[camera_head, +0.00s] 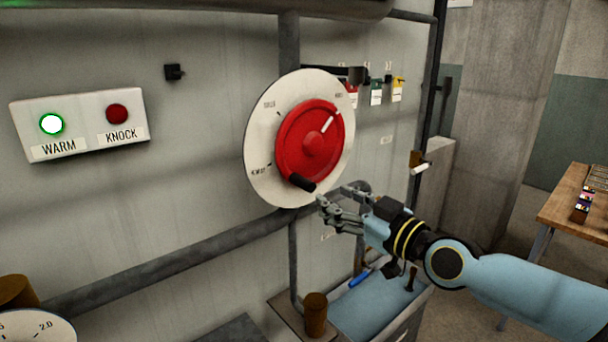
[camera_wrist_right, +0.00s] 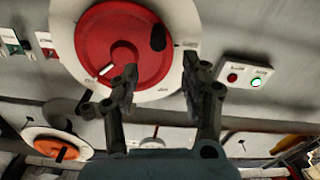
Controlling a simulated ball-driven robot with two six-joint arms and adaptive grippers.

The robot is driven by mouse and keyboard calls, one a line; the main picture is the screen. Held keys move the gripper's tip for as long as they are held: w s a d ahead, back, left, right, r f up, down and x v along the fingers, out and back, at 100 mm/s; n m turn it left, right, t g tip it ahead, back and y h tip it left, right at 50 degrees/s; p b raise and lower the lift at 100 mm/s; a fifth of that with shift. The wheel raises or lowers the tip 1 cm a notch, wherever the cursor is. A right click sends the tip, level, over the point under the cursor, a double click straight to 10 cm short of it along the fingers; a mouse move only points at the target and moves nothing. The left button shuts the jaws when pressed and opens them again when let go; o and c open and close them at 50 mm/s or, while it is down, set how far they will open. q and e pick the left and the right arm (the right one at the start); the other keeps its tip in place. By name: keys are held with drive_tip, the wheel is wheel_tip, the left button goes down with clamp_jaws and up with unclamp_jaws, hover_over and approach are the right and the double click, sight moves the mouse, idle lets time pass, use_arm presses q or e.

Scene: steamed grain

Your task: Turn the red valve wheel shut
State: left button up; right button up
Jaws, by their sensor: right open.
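The red valve wheel (camera_head: 299,143) sits on a round white dial plate (camera_head: 262,150) on the grey wall. It has a white pointer line toward its upper right and a black handle (camera_head: 302,182) at its lower edge. My right gripper (camera_head: 332,202) is open and empty, just below and right of the handle, apart from it as far as I can tell. In the right wrist view the wheel (camera_wrist_right: 100,45) fills the upper left, and its handle (camera_wrist_right: 158,38) shows beyond and between the open fingers (camera_wrist_right: 158,82). My left gripper is not in view.
A panel (camera_head: 85,150) carries a lit WARM lamp and a red KNOCK lamp. A pipe (camera_head: 170,262) runs along the wall below the dial. A brown cylinder (camera_head: 315,314) stands by a blue-topped basin (camera_head: 375,305) under my right arm. A wooden table (camera_head: 560,212) is at right.

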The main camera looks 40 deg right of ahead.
sight(312, 187)
drive_tip(key=w, duration=0.2)
drive_tip(key=shift+w+d+f, duration=0.15)
drive_tip(key=shift+w+f, duration=0.05)
drive_tip(key=shift+w, duration=0.2)
drive_tip(key=shift+w+a+f+b, duration=0.1)
drive_tip(key=shift+w+a+b, duration=0.15)
drive_tip(key=shift+w+b, duration=0.6)
drive_tip(key=shift+w, duration=0.4)
drive_tip(key=w+b, duration=0.4)
drive_tip(key=b, duration=0.1)
drive_tip(key=shift+a+f, duration=0.1)
drive_tip(key=shift+f, duration=0.1)
drive_tip(key=shift+w+r+b, duration=0.25)
drive_tip(key=shift+w+b, duration=0.35)
drive_tip(key=shift+b, duration=0.15)
clamp_jaws()
